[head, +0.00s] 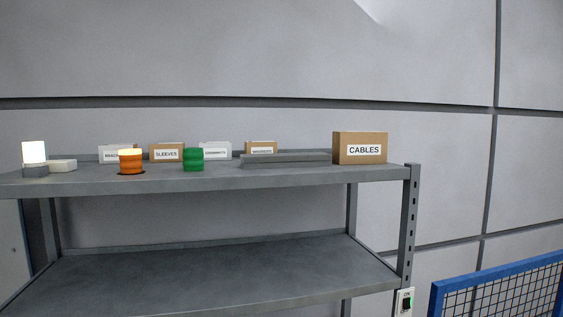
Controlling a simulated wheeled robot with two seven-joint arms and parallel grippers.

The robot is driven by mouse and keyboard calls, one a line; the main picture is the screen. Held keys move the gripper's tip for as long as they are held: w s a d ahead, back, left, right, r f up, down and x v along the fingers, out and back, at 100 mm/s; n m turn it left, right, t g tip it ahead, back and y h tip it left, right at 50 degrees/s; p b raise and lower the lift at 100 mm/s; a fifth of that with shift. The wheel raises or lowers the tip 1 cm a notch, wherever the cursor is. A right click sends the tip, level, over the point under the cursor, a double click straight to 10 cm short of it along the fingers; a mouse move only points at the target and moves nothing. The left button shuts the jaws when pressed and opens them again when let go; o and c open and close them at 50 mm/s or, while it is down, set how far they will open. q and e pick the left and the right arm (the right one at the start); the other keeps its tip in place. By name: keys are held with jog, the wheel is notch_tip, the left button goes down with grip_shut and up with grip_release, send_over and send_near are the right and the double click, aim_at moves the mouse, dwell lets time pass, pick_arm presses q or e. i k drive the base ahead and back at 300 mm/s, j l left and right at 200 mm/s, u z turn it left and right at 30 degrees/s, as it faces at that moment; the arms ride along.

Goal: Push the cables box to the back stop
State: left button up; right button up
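The cables box (360,140) is a brown cardboard box with a white label reading CABLES. It stands upright at the right end of the grey shelf unit's top shelf (215,182). A low grey raised strip (290,161) lies on the shelf just left of it. Whether the box touches a stop behind it cannot be seen, since its front face hides that area. Neither of my grippers shows in the head view.
Boxes labelled SLEEVES (166,152) and WASHERS stand further back, with white boxes between. An orange lamp (131,162), a green cylinder (193,160) and a lit white lamp (35,153) stand left. The lower shelf (210,278) is empty. A blue mesh fence (500,290) stands right.

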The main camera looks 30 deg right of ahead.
aim_at(348, 147)
jog(key=l+z, duration=0.1)
jog(key=z, duration=1.2)
